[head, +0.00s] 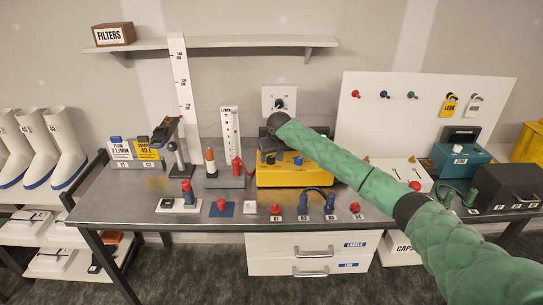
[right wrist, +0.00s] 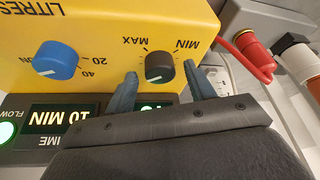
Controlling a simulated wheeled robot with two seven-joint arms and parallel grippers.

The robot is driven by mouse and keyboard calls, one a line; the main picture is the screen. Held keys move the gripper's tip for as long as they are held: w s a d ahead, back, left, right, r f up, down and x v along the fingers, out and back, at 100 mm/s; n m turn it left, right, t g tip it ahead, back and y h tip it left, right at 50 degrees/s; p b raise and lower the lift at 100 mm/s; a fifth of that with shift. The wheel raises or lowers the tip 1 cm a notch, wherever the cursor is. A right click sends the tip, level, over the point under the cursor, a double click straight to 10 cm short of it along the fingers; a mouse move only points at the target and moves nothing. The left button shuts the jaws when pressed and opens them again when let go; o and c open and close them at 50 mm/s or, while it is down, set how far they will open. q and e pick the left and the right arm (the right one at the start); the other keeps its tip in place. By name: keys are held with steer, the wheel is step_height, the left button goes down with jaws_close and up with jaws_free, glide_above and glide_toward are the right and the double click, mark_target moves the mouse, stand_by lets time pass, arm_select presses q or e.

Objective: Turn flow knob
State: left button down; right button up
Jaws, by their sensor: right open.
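The yellow pump box (head: 292,178) stands on the bench in the head view, partly behind my right arm. In the right wrist view its yellow face (right wrist: 100,18) fills the upper left. A black knob (right wrist: 159,66) marked MIN and MAX sits on that face. My right gripper (right wrist: 161,84) is open, with one finger on each side of the black knob; I cannot tell whether they touch it. A blue knob (right wrist: 55,60) with 20 and 40 marks is to its left. In the head view my right gripper (head: 277,123) is seen from behind over the box. My left gripper is out of view.
A flow tube stand (head: 229,135) with a red hose is left of the box. Lit displays (right wrist: 62,118) show beside the knobs. A white panel (head: 375,125) stands behind right.

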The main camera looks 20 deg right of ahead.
steer(key=shift+c, duration=0.4)
steer(key=shift+a, duration=0.1)
steer(key=c, duration=0.9)
steer(key=shift+n+y, duration=0.3)
steer(key=shift+n, duration=1)
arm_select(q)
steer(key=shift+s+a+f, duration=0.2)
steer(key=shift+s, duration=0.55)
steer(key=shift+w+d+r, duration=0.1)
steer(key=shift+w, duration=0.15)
arm_select(e)
steer(key=o, duration=1)
steer(key=shift+r, duration=0.1)
